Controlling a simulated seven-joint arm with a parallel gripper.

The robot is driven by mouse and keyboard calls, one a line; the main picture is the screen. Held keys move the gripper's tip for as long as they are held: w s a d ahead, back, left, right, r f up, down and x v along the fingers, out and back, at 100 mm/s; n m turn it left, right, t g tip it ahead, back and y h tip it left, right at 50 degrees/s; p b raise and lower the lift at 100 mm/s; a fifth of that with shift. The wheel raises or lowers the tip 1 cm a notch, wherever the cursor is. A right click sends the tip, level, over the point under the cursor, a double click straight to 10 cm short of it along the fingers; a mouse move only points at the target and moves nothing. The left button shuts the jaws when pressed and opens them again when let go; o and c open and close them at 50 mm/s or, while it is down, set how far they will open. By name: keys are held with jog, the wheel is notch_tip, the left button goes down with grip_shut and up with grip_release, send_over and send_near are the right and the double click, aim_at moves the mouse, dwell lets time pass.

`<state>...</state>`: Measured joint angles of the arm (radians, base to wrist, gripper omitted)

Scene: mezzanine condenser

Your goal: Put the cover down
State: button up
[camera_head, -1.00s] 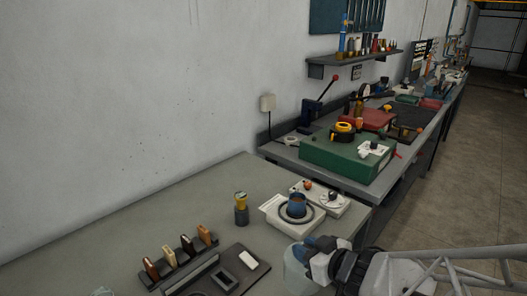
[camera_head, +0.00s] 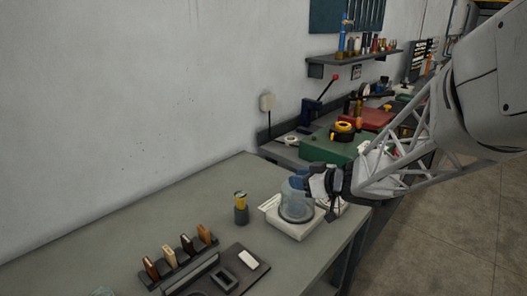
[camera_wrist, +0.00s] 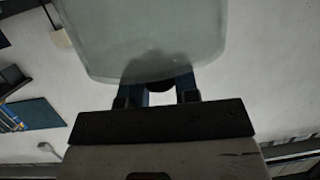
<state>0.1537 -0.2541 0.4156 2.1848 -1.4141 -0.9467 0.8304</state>
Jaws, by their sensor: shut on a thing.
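The cover (camera_head: 297,208) is a clear, greyish dome. My gripper (camera_head: 302,184) is shut on the top of the cover, reaching in from the right. In the wrist view the cover (camera_wrist: 145,35) fills the upper middle, and the blue fingers (camera_wrist: 160,97) close on its dark knob (camera_wrist: 150,84).
A yellow-topped dark holder (camera_head: 241,208) stands just left of the base. A rack of several upright pieces (camera_head: 180,257) and a dark tray (camera_head: 231,281) lie nearer. My arm hides part of the green box (camera_head: 325,150) behind.

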jog(key=w+d+r+n+g, duration=0.1)
jog(key=w, duration=0.8)
jog(key=shift+w+d+g+y, duration=0.15)
jog(key=shift+d+g+y, duration=0.15)
jog(key=shift+y, duration=0.1)
notch_tip(320, 180, down, 6)
dwell(0.3)
jog(key=shift+f, duration=0.1)
jog(key=shift+f, duration=1.85)
jog(key=shift+f, duration=0.15)
jog(key=o, duration=1)
jog(key=shift+r, duration=0.2)
